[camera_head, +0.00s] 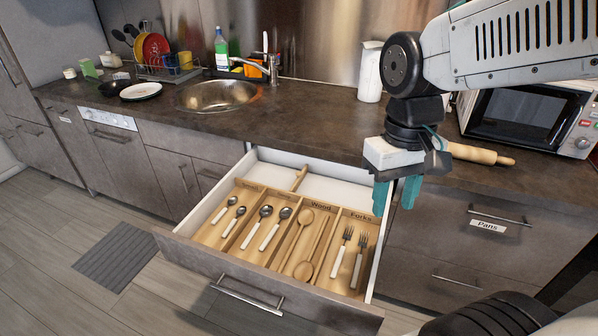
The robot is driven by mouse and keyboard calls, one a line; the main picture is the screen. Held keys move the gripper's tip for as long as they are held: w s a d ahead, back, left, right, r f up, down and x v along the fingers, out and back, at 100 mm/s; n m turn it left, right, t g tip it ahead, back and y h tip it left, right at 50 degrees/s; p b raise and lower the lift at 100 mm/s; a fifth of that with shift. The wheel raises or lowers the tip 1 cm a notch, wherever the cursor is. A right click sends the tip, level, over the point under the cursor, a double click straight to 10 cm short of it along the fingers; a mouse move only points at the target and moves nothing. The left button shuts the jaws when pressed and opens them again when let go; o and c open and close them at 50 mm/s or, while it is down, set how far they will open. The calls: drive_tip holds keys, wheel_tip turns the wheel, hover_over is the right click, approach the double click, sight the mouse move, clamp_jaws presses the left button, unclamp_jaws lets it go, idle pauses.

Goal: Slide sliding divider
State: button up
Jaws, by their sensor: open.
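An open drawer (225,262) holds a wooden cutlery tray (244,186) with labelled compartments of spoons, wooden utensils and forks. A short wooden bar (299,178) stands in the bare white rear part of the drawer, behind the tray. It looks like the sliding divider, but I cannot tell for sure. My gripper (396,194) has teal fingers, points down and is open and empty. In the picture it is to the right of the bar, near the drawer's right wall, and appears above and apart from it.
The dark counter (330,128) behind carries a sink (219,95), a white jug (370,72), a rolling pin (480,154) and a microwave (530,122). The closed Pans drawer (500,228) is at the right. The floor at left is clear apart from a grey mat (117,258).

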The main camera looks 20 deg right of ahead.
drive_tip(key=w+f, duration=0.6)
drive_tip(key=w, duration=0.7)
drive_tip(key=n+t, duration=0.1)
drive_tip(key=t, duration=0.5)
approach(299, 173)
drive_tip(key=x, duration=0.7)
drive_tip(key=shift+w+f, duration=0.15)
drive_tip(key=shift+f, duration=0.1)
drive_tip(key=shift+g+y, duration=0.3)
clamp_jaws()
